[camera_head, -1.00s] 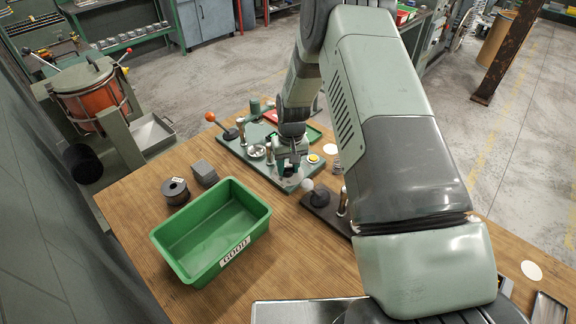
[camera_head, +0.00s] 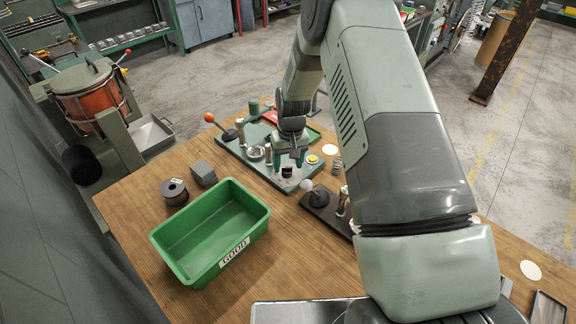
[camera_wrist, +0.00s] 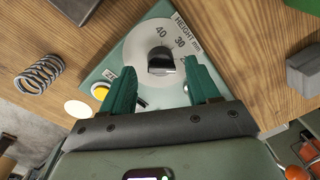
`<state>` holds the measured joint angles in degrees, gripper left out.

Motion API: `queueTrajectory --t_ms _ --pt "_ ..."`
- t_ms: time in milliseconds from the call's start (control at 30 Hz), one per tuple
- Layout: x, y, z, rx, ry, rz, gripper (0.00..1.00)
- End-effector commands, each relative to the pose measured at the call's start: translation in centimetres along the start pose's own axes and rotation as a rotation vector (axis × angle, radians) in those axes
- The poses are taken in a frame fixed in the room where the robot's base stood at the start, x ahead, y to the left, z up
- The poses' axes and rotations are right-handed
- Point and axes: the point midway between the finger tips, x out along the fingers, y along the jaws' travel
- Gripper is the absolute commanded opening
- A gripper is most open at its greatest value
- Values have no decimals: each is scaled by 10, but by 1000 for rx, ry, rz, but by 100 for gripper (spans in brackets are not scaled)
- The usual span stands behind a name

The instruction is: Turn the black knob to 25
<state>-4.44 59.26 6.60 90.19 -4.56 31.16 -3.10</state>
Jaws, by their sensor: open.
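The black knob (camera_wrist: 162,60) sits on a white dial (camera_wrist: 143,40) marked "HEIGHT mm", with 40 and 30 readable and another number partly hidden by a finger. No clear pointer shows on the knob, so I cannot tell its setting. In the head view the knob (camera_head: 287,171) stands at the near corner of the green machine base (camera_head: 258,168). My gripper (camera_head: 289,158) is open above the knob. In the wrist view my gripper's (camera_wrist: 160,68) two green fingers stand apart, left and right of the knob in the picture, with visible gaps.
A yellow button (camera_wrist: 101,91) is beside the dial. An orange-knobbed lever (camera_head: 211,118), a white-knobbed lever block (camera_head: 318,197), a spring (camera_head: 337,165) and a green GOOD bin (camera_head: 210,235) stand around. A black spool (camera_head: 174,191) and grey block (camera_head: 203,174) lie left.

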Motion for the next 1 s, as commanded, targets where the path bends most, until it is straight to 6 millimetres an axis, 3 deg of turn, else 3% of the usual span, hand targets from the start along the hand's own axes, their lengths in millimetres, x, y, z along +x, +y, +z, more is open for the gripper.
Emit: queueTrajectory --t_ms 200,433,1000 --pt "-47 1 -1 1 4 1 61" --pt "-81 1 0 1 2 2 61" --pt "-89 1 0 1 1 1 61"
